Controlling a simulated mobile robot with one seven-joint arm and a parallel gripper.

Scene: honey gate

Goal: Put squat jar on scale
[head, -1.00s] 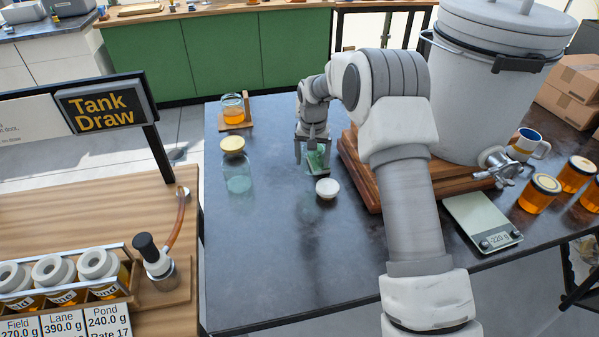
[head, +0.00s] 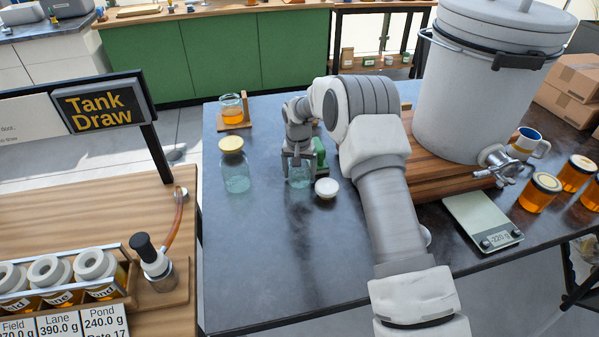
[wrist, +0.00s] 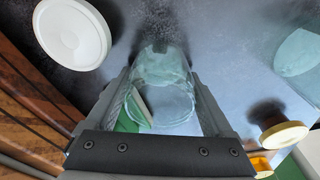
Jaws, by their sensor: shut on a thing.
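The squat jar (head: 299,178) is clear, empty-looking glass without a lid. My gripper (head: 299,163) is shut on it from above, near the middle of the dark table. In the wrist view the jar (wrist: 162,90) sits between the two fingers of my gripper (wrist: 162,72). I cannot tell whether its base touches the table. My arm crosses the space between jar and scale.
A white round lid (head: 326,187) lies just right of the jar, and a green object (head: 320,156) stands behind it. A yellow-lidded glass jar (head: 235,172) stands left. A big white tank (head: 465,95) on a wooden stand, with a tap, and honey jars (head: 540,193) are right.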

